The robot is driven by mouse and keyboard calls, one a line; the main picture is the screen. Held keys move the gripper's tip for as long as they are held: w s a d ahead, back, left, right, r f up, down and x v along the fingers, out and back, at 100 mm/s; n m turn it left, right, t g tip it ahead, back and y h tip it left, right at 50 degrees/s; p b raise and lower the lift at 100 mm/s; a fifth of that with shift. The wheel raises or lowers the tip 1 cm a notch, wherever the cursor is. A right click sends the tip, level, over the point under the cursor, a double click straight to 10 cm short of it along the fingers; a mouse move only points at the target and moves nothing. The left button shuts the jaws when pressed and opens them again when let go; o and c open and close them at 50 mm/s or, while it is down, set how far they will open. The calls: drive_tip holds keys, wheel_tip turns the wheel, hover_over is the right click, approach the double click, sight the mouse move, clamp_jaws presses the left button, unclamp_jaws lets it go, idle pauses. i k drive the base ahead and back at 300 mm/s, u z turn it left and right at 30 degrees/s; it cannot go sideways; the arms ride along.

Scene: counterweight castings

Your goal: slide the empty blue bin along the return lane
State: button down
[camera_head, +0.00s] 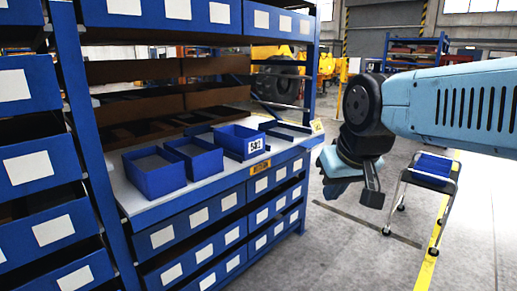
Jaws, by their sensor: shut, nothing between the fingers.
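Several open blue bins stand in a row on the pale shelf top (122,190) at the left. The nearest bin (153,182) and the second bin (203,163) have grey floors and look empty. The third bin (236,150) has a white marked label on its front; its inside is only partly visible. A low, dark tray-like shape (288,131) lies farther along the shelf. I cannot tell which bin is the task's bin, nor make out the return lane. My gripper (372,197) hangs to the right of the shelf, shut and empty, touching no bin.
The blue rack's upright (84,130) stands before the shelf at left, and labelled drawers (175,234) fill the rack below. A wheeled cart (432,172) stands at right, near a yellow floor line (436,236). Open floor lies between.

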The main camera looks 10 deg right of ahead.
sight(249, 143)
drive_tip(key=u, duration=0.1)
drive_tip(key=i, duration=1)
drive_tip(key=z, duration=0.1)
